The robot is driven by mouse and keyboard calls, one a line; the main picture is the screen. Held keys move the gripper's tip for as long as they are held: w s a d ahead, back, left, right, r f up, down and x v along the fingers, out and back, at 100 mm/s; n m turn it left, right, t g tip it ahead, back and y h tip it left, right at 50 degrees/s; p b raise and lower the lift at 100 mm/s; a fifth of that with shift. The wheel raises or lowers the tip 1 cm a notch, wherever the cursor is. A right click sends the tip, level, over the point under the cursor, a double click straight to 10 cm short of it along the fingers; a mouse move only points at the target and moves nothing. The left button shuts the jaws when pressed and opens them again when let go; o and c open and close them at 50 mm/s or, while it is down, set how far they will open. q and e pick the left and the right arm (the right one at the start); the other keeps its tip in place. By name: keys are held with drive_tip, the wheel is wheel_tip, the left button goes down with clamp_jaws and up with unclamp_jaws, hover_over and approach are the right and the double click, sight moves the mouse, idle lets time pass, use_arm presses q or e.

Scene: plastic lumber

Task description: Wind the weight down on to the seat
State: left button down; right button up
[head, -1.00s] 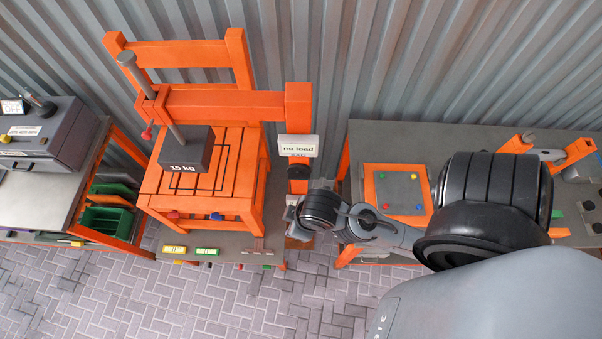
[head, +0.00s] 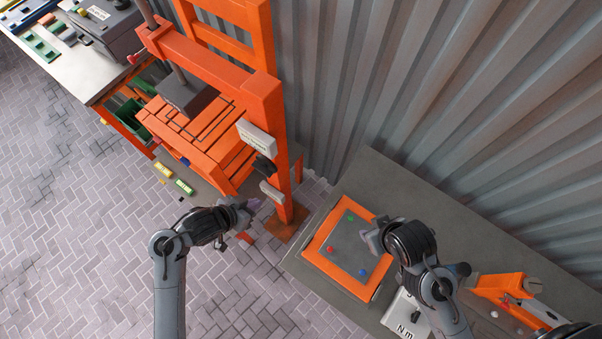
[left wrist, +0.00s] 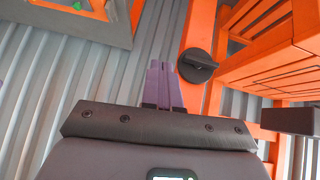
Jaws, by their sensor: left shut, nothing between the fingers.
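The weight (head: 184,97) is a dark grey block under a grey screw rod (head: 149,12) in an orange frame. It is above the slatted orange seat (head: 205,140); I cannot tell whether it touches. A black knob (head: 264,169) sits on the orange post and shows large in the left wrist view (left wrist: 197,66). My left gripper (head: 248,205) is shut and empty, below the knob in the head view; its purple fingertips (left wrist: 164,68) point up just left of the knob in the wrist view. My right gripper (head: 368,236) is beside the orange-framed panel; its jaw opening is unclear.
A white sign (head: 257,139) is above the knob and a small pale box (head: 271,191) below it. The orange-framed panel (head: 318,250) lies on a grey table (head: 375,185) at right. A corrugated wall (head: 400,90) stands behind. The paved floor (head: 80,240) is open at lower left.

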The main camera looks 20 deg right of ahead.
sight(270, 175)
use_arm(q)
drive_tip(key=w+a+r+t, duration=0.1)
drive_tip(key=w+r, duration=0.3)
drive_tip(key=w, duration=0.2)
drive_tip(key=shift+s+a+f+b+x, duration=0.15)
drive_tip(key=shift+a+f+b+x, duration=0.1)
drive_tip(key=shift+x, duration=1.8)
drive_tip(key=shift+s+a+f+b+x, duration=0.15)
drive_tip(key=shift+a+f+b+x, duration=0.1)
drive_tip(key=shift+x, duration=1.8)
drive_tip(key=shift+s+a+f+b+x, duration=0.15)
drive_tip(key=shift+f+x, duration=0.1)
drive_tip(key=shift+x, duration=1.8)
use_arm(e)
drive_tip(key=shift+w+a+f, duration=0.25)
drive_tip(key=shift+a+f, duration=0.45)
drive_tip(key=shift+a, duration=0.05)
use_arm(q)
drive_tip(key=shift+f+m, duration=0.1)
drive_tip(key=shift+m, duration=0.2)
use_arm(e)
drive_tip(key=shift+f, duration=0.15)
use_arm(q)
drive_tip(key=shift+t, duration=0.3)
drive_tip(key=shift+s+b, duration=0.1)
drive_tip(key=shift+b, duration=0.25)
use_arm(e)
drive_tip(key=shift+w+a+f, duration=0.1)
drive_tip(key=shift+f, duration=0.1)
